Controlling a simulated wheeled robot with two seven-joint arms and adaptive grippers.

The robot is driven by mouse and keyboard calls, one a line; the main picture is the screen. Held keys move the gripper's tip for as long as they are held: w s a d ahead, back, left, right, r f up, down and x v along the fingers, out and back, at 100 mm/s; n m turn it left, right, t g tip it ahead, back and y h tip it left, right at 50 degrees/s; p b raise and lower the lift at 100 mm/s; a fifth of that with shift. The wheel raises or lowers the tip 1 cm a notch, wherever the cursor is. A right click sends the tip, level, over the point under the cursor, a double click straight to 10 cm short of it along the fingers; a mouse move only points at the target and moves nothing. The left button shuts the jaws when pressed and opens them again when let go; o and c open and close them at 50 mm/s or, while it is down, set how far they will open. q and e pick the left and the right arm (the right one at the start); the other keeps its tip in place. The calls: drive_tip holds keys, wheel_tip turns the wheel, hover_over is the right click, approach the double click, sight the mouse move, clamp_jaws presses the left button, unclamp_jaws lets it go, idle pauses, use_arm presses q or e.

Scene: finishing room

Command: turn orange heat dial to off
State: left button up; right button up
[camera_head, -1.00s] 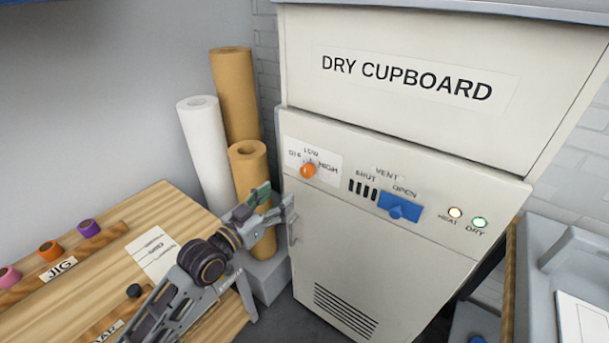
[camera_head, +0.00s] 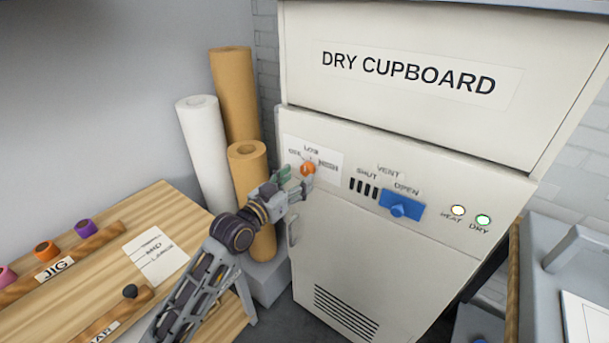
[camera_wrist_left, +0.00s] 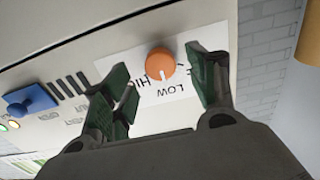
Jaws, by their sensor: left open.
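The orange heat dial (camera_head: 307,169) sits on a white label plate marked OFF, LOW and HIGH on the dry cupboard's front panel. In the left wrist view the dial (camera_wrist_left: 159,62) shows ahead of the fingers, toward the one on the right. My right gripper is not in view.
A blue vent slider (camera_head: 401,204) stands out right of the dial, with lit HEAT (camera_head: 457,210) and DRY (camera_head: 483,221) lamps beyond. Paper rolls (camera_head: 247,165) stand left of the cupboard. A wooden bench (camera_head: 190,215) lies at lower left.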

sight(305, 172)
use_arm(q)
drive_tip(key=shift+b+x, duration=0.35)
drive_tip(key=shift+x, duration=0.9)
drive_tip(key=shift+w+d, duration=0.35)
drive_tip(key=shift+w, duration=0.1)
drive_tip(key=shift+w+d, duration=0.2)
drive_tip(key=shift+w, duration=0.05)
drive_tip(key=c, duration=1)
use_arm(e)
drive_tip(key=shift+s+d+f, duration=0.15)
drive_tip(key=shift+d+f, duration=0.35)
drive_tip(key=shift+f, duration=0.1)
